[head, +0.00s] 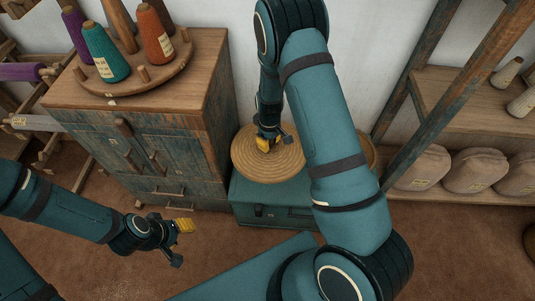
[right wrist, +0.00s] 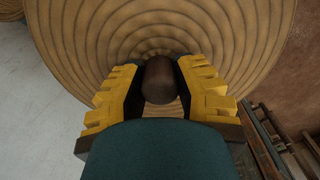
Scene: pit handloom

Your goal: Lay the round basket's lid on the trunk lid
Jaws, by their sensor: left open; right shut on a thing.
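The round basket's lid (head: 268,165) is a pale woven disc with ringed coils, over the teal trunk's lid (head: 243,192). I cannot tell whether it touches the trunk. My right gripper (head: 266,144) is shut on the lid's dark knob (right wrist: 160,80) from above. In the right wrist view the yellow finger pads flank the knob, with the woven lid (right wrist: 220,40) behind. The round basket seems to be the woven rim (head: 372,156) mostly hidden behind my right arm. My left gripper (head: 179,239) is open and empty above the floor at lower left.
A wooden cabinet (head: 215,100) with thread cones on a round tray (head: 180,72) stands left of the trunk. A shelf rack (head: 455,95) with wrapped bundles (head: 475,170) stands at right. Brown floor (head: 100,195) shows in front of the cabinet.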

